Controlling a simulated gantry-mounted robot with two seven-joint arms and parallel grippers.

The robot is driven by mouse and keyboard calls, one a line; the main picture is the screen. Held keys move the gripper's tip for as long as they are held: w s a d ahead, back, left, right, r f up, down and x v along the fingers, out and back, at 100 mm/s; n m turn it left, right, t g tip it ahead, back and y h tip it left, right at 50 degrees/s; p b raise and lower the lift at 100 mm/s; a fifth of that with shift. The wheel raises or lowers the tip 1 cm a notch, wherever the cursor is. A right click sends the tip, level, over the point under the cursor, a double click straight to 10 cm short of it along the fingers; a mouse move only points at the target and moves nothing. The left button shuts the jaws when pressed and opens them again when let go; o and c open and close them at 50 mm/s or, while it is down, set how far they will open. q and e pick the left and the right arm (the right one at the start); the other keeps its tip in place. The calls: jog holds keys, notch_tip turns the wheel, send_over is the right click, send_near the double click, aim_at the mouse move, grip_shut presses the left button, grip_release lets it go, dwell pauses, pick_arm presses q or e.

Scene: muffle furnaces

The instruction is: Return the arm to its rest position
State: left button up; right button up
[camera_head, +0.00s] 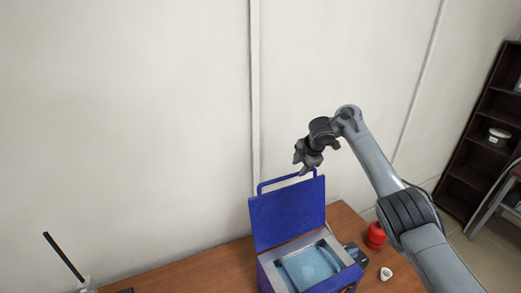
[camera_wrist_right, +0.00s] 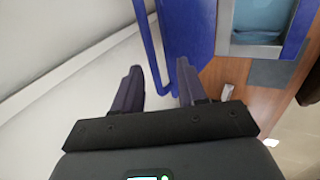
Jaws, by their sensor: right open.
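My right gripper (camera_head: 305,163) is raised in the air just above and behind the top of the blue furnace lid. The lid also shows in the wrist view (camera_wrist_right: 188,40), close beyond the fingers. The furnace chamber (camera_head: 308,266) is open upward and pale blue inside. My left gripper is not in view.
The furnace stands on a wooden table (camera_head: 205,270). A red container (camera_head: 376,235) and a small white cup (camera_head: 386,273) are right of it, below my right arm. A black rod (camera_head: 63,256) stands at the left. A dark shelf (camera_head: 475,150) is far right. A pale wall is behind.

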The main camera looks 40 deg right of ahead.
jog(key=w+a+f+h+p, duration=0.1)
jog(key=w+a+f, duration=0.1)
jog(key=a+f, duration=1.15)
jog(key=s+a+f+m+t, duration=0.1)
jog(key=s+a+f+m, duration=0.2)
jog(key=s+a+f, duration=0.85)
jog(key=s+a+m+y+p, duration=0.1)
jog(key=s+a+m, duration=0.1)
jog(key=s+a, duration=0.35)
jog(key=s+a+m+p, duration=0.1)
jog(key=s+a+m, duration=0.2)
jog(key=s, duration=0.6)
jog(key=s+r+m+g, duration=0.1)
jog(key=s+r+m, duration=0.1)
jog(key=s, duration=0.5)
jog(key=s+r+m+g+y, duration=0.1)
jog(key=s+r+m, duration=0.1)
jog(key=s, duration=0.5)
jog(key=shift+s+a+r+m, duration=0.2)
jog(key=shift+s+m, duration=0.15)
jog(key=shift+m, duration=0.45)
